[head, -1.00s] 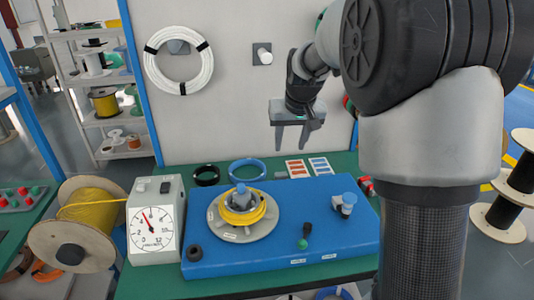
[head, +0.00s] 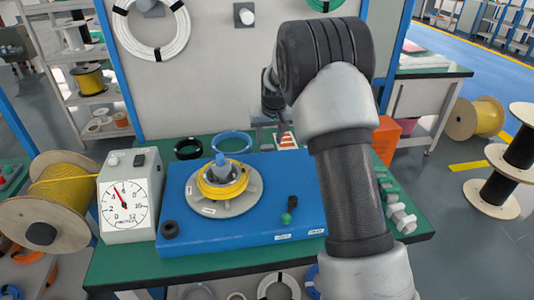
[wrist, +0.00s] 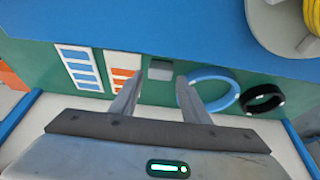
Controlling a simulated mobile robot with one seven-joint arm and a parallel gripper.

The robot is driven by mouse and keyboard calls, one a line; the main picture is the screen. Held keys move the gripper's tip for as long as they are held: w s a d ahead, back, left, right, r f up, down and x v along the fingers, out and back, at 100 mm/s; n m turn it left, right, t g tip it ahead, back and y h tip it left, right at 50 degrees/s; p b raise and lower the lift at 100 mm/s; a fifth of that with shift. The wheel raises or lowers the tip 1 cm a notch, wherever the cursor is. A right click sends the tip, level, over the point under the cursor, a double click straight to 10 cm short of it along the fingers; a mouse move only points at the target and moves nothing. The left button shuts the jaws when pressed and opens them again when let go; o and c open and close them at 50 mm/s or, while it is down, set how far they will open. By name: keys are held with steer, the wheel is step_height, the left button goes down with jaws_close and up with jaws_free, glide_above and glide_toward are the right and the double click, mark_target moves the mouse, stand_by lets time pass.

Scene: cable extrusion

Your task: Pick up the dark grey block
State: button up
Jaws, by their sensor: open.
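A small grey block (wrist: 160,70) lies on the green table top in the wrist view, close to the edge of the blue platform. It sits between the orange-striped card and the blue ring. My gripper (wrist: 158,84) is open and empty, and its two fingertips frame the block from either side. The block shows just beyond the tips, so it is not held.
The blue platform (head: 250,225) carries a disc with a yellow cable coil (head: 222,181). A blue ring (wrist: 228,90) and a black ring (wrist: 262,98) lie right of the block in the wrist view. A blue-striped card (wrist: 80,68) and an orange-striped card (wrist: 121,66) lie left.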

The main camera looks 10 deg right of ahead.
mark_target(267, 147)
steer(key=shift+b+x, duration=0.8)
steer(key=shift+x, duration=2.3)
steer(key=shift+w+r, duration=0.1)
steer(key=shift+w, duration=0.05)
steer(key=shift+c, duration=0.2)
steer(key=c, duration=0.7)
